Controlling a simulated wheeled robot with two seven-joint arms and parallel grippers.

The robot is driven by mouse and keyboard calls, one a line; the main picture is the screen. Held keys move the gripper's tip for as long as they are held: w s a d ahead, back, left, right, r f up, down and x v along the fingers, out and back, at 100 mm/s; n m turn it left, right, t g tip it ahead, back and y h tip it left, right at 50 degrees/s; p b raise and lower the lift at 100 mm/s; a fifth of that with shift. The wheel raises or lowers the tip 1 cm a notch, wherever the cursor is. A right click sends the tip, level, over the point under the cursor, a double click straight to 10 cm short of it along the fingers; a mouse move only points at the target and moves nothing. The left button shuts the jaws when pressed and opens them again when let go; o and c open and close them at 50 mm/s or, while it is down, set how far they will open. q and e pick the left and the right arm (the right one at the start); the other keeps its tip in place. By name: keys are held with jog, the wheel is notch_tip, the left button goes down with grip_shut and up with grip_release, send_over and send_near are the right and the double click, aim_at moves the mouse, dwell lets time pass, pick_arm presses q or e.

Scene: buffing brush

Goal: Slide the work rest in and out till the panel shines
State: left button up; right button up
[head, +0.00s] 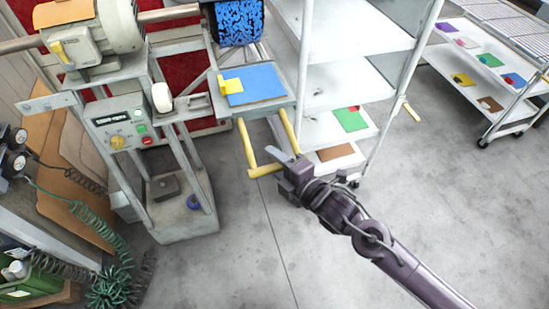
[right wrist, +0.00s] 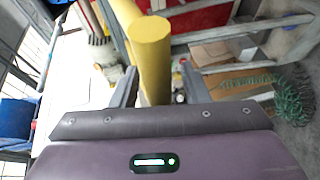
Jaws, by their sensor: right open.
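The work rest (head: 281,104) is a grey shelf below the blue brush (head: 237,22). A flat blue panel (head: 257,84) with a yellow block (head: 231,86) at its left edge lies on it. A yellow U-shaped handle (head: 247,150) sticks out from the rest toward me. My right gripper (head: 279,161) is open at the near right corner of this handle. In the right wrist view the thick yellow handle bar (right wrist: 151,60) shows between the two spread fingers (right wrist: 157,86); I cannot tell whether either touches it. My left gripper is not in view.
The grey machine stand with its control box (head: 122,125) is left of the rest. A white shelf rack (head: 345,75) stands close on the right, and a cart (head: 490,65) is farther right. Coiled green hoses (head: 110,285) lie at lower left. The floor in front is clear.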

jog(key=shift+w+a, duration=0.1)
jog(key=shift+c, duration=0.2)
grip_shut()
